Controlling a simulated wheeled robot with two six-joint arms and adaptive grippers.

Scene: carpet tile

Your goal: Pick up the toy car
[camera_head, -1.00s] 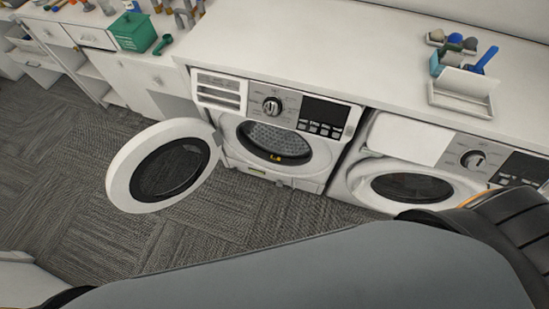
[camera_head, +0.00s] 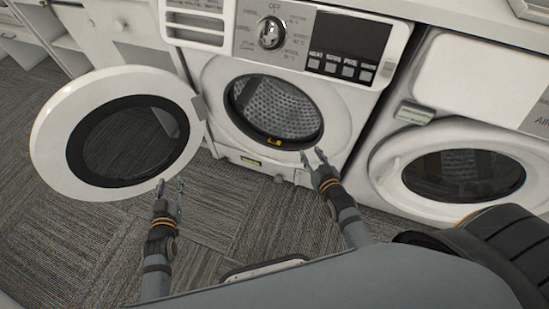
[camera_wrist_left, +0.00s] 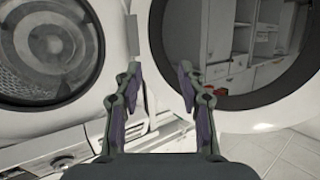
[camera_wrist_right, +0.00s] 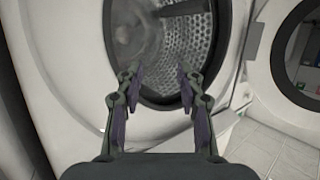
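A small yellow and dark thing (camera_head: 273,142) lies at the lower lip of the open washer's drum (camera_head: 278,108) in the head view. It is too small to tell for sure that it is the toy car. My right gripper (camera_head: 313,156) is open and empty, in front of the lower right of this drum opening. In the right wrist view the perforated drum (camera_wrist_right: 205,45) shows beyond its open fingers (camera_wrist_right: 159,80). My left gripper (camera_head: 170,186) is open and empty, below the open door's right edge. No toy car is clear in either wrist view.
The open round door (camera_head: 60,115) swings out to the left of the drum. A second washer (camera_head: 400,185) with its door shut stands on the right. Patterned carpet floor (camera_head: 225,205) is clear between my arms and the open washer.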

